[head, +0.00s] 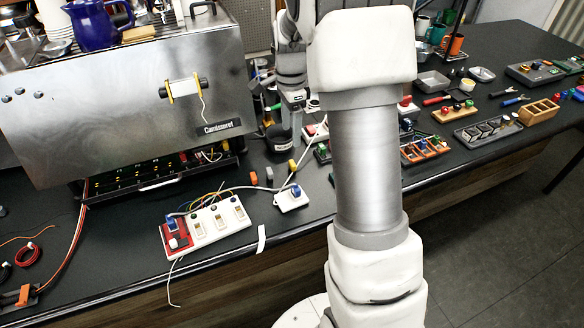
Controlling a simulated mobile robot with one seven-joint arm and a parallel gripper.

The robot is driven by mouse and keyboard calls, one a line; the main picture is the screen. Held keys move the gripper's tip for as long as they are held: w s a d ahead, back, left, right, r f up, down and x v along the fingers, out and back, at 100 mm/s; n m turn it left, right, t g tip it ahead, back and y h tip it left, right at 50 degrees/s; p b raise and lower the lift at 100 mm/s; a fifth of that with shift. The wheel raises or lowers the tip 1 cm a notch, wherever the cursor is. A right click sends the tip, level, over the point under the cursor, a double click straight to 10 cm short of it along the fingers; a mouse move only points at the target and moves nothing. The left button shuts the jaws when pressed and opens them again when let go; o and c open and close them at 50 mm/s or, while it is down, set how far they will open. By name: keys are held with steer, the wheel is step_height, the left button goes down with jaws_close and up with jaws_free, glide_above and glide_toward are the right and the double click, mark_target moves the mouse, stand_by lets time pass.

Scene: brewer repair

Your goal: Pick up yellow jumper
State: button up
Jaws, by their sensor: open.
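A small yellow jumper (292,166) stands on the dark counter, just above the white switch block with a blue part (292,198). My gripper (295,142) is behind my large white and grey arm link, pointing down at the counter just above and behind the yellow jumper in the picture. Its fingers are small and partly unclear here, and nothing shows held between them. I cannot tell the exact gap between gripper and jumper.
The steel brewer (120,90) stands at the left with an open lower bay. A white switch panel (215,222) with wires lies at the counter's front. A white cable runs close to the jumper. Trays of parts (488,130) fill the right side. My arm hides the middle.

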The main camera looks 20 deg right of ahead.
mark_target(292, 163)
step_height(292, 163, down, 11)
steer(key=shift+s+d+r, duration=0.1)
steer(key=shift+d, duration=0.05)
stand_by(0.4)
jaws_close()
